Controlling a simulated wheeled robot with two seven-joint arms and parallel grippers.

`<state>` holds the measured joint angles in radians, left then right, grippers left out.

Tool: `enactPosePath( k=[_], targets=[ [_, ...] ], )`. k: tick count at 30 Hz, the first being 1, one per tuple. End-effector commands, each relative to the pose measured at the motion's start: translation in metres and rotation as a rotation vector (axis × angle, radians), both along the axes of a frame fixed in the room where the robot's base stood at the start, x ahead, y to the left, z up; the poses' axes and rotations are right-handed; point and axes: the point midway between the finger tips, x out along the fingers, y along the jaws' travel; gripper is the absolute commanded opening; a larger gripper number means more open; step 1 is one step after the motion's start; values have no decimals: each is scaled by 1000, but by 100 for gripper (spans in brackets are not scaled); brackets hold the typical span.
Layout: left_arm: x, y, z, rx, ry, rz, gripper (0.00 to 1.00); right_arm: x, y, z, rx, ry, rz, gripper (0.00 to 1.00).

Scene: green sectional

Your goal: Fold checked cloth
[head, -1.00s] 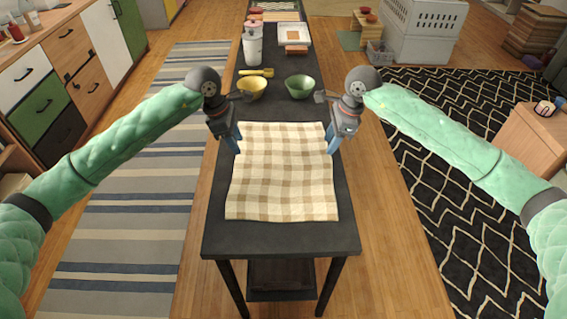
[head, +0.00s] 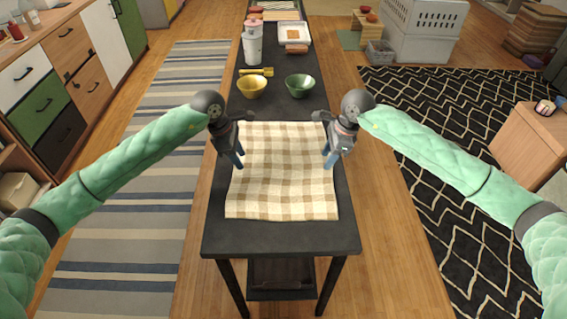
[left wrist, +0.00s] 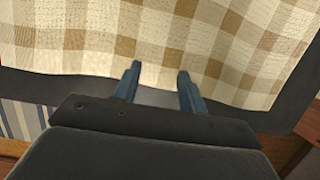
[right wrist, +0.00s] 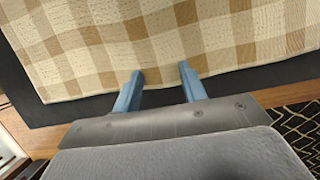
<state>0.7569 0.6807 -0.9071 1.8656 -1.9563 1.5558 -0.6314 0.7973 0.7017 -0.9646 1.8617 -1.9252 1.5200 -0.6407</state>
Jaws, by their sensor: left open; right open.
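The checked cloth (head: 282,180), cream and tan, lies spread flat on the dark table (head: 280,238). My left gripper (head: 239,163) is open at the cloth's left edge. In the left wrist view its two fingers (left wrist: 157,75) are apart, with their tips at the edge of the cloth (left wrist: 150,35). My right gripper (head: 329,163) is open at the cloth's right edge. In the right wrist view its fingers (right wrist: 161,75) are apart, with their tips at the cloth's border (right wrist: 170,35). Neither gripper holds cloth. I cannot tell whether the fingertips touch it.
Beyond the cloth stand a yellow bowl (head: 252,87), a green bowl (head: 299,85), a yellow utensil (head: 257,72) and a white canister (head: 253,45). A white tray (head: 307,33) is farther back. The table's near end is bare.

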Motion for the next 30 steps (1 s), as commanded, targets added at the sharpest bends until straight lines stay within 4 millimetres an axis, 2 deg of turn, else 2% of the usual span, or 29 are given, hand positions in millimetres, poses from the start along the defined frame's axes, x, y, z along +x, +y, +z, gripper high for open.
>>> enactPosePath(
  k=[8,20,30],
  targets=[
    [0,0,-2,0,0,0,40,0,0,-1,-1,1,0,40],
    [0,0,-3,1,1,1,1,0,0,-2,-1,2,1,1],
    [0,0,-3,1,1,1,0,0,0,-2,-1,2,0,0]
  ],
)
